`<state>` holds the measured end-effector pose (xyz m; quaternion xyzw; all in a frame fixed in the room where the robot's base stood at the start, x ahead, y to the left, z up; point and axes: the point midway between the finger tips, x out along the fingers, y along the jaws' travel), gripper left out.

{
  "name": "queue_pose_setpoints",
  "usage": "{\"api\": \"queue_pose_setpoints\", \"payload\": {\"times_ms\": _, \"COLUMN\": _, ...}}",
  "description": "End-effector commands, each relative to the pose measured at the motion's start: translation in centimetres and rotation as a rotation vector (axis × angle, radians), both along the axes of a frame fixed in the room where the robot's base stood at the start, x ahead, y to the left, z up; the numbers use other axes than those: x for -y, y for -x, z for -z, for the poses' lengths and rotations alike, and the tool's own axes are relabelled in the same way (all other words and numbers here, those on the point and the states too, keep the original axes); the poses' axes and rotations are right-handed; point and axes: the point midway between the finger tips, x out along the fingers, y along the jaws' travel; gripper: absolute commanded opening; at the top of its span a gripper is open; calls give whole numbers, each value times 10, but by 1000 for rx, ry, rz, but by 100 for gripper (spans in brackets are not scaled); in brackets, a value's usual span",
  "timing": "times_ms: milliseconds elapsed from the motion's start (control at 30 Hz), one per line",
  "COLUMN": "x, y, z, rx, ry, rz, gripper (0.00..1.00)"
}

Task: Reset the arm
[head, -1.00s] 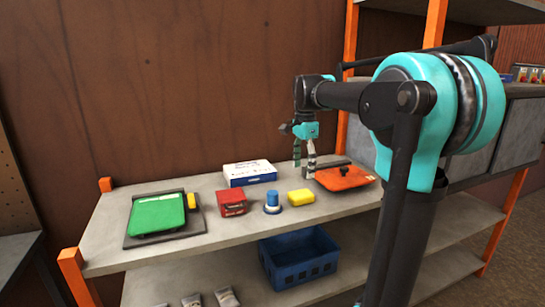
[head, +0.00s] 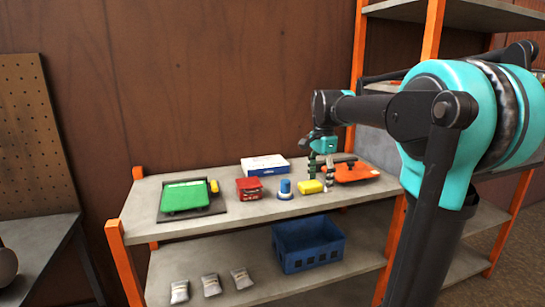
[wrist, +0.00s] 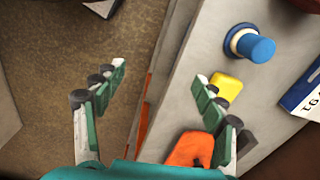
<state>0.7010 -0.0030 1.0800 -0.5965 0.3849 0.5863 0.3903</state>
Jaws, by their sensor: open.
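My gripper (head: 320,176) hangs at the end of my bent arm over the right part of the shelf's top board (head: 285,220). In the wrist view my gripper (wrist: 165,100) has its two green fingers spread wide with nothing between them. An orange-red flat item (head: 350,173) with a dark bar lies just right of the gripper in the head view; part of it shows by the right finger in the wrist view (wrist: 190,150). A yellow block (head: 311,187) lies just left of the gripper. I cannot tell whether the fingers touch anything.
On the top board are a blue knob (head: 285,189), a red box (head: 249,188), a white-blue box (head: 264,164) and a green item (head: 184,196) on a dark plate. Below are a blue crate (head: 308,246) and several pouches (head: 211,285). Orange posts (head: 122,262) edge the shelf.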

Motion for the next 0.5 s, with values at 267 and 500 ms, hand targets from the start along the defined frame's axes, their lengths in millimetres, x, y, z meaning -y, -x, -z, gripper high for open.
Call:
{"api": "queue_pose_setpoints", "payload": {"times_ms": 267, "x": 8, "y": 25, "z": 44, "rx": 57, "ry": 4, "rz": -183, "gripper": 71}}
{"api": "queue_pose_setpoints", "payload": {"times_ms": 500, "x": 19, "y": 69, "z": 106, "rx": 138, "ry": 31, "rz": -454, "gripper": 71}}
